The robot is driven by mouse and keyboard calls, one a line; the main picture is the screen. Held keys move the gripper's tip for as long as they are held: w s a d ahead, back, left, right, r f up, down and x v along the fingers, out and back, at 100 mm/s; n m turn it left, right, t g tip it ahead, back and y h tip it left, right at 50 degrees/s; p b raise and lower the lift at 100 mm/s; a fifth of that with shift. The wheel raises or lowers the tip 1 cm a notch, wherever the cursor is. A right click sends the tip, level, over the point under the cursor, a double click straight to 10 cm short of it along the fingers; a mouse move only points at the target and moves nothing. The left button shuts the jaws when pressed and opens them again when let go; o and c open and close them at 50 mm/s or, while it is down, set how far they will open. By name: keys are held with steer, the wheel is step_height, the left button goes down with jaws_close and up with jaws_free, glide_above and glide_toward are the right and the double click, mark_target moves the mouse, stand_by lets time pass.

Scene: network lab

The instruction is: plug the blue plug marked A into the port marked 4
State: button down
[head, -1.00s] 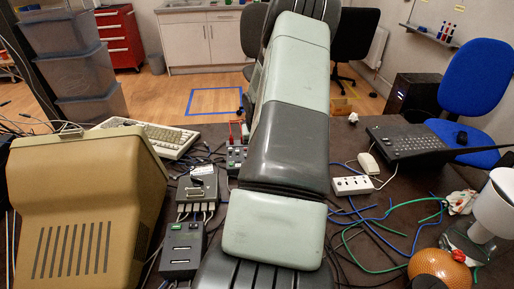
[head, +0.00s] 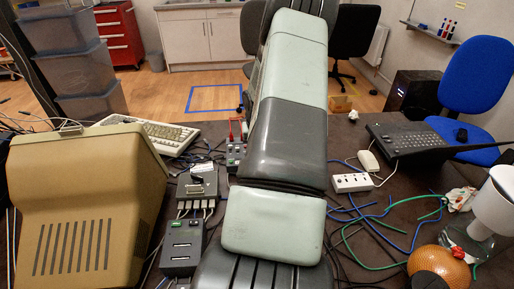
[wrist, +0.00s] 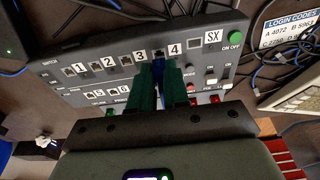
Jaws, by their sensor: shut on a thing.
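In the wrist view, the grey switch panel (wrist: 100,75) has numbered ports, with 1, 2, 3 and 4 in its upper row. The port marked 4 (wrist: 159,52) is straight beyond my fingertips. My gripper (wrist: 161,84) has dark green fingers shut on the blue plug (wrist: 159,70), which shows as a narrow strip between them. The plug's front end is right at the near edge of port 4; I cannot tell whether it has entered. The letter on the plug is hidden. In the head view my arm covers the gripper and plug.
A green ON/OFF button (wrist: 235,38) and small switches sit on the panel's right. A login codes card (wrist: 286,30) and loose cables lie beyond it. In the head view, a beige monitor (head: 80,200), dark boxes with cables (head: 183,248) and a white power strip (head: 352,182) flank my arm.

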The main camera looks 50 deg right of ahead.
steer(key=shift+f, duration=0.8)
stand_by(1.1)
steer(key=c, duration=1)
jaws_free()
steer(key=shift+c, duration=0.2)
steer(key=shift+r, duration=0.1)
step_height(320, 180, up, 11)
steer(key=s+a, duration=0.1)
steer(key=shift+f, duration=0.2)
steer(key=shift+a, duration=0.1)
